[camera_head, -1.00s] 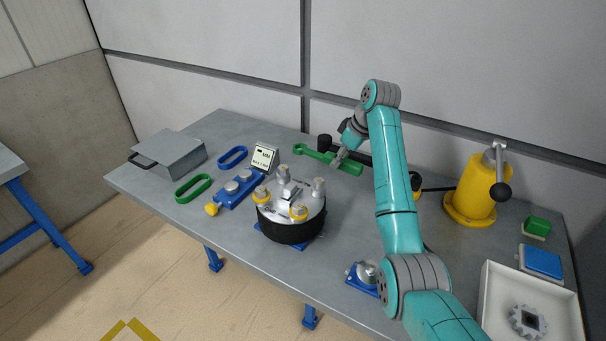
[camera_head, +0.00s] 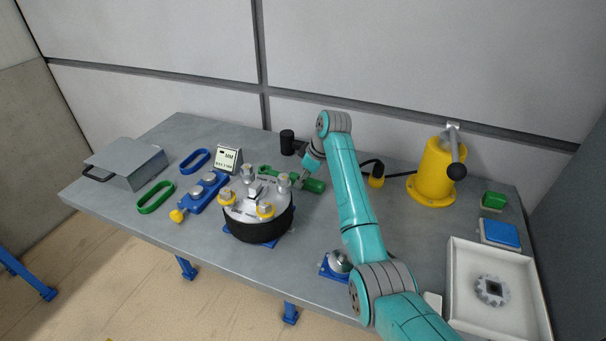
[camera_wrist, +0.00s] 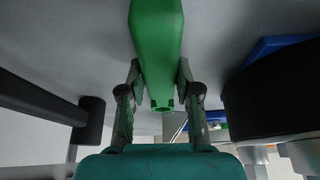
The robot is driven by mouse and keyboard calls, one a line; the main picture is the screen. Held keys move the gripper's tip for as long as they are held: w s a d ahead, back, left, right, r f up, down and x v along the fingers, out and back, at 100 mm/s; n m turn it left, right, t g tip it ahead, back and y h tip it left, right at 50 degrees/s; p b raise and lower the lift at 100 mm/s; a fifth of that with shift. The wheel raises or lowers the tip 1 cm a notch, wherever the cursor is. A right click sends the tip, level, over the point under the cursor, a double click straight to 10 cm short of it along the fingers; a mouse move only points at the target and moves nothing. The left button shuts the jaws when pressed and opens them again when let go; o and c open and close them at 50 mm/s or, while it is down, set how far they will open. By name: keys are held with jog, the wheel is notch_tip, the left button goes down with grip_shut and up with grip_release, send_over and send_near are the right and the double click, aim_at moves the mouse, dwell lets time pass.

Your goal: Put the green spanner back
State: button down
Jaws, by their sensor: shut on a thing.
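The green spanner (camera_head: 315,186) is behind and right of the round black-sided fixture (camera_head: 270,227), with its open jaw end toward the left. My gripper (camera_head: 302,182) is shut on its handle. In the wrist view the green handle (camera_wrist: 157,45) runs between the two fingers of my gripper (camera_wrist: 160,92). Its far end is out of that view. I cannot tell how high the spanner is above the table. The fixture's black side also shows at the right of the wrist view (camera_wrist: 270,100).
A black cylinder (camera_head: 287,142) stands behind the spanner. A small display (camera_head: 228,159), a blue block with knobs (camera_head: 203,194) and blue and green loops (camera_head: 156,197) are at left. The yellow lever press (camera_head: 432,175) and white tray (camera_head: 462,300) are at right.

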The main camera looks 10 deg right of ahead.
jog(key=shift+f, duration=0.1)
jog(key=c, duration=0.8)
grip_release()
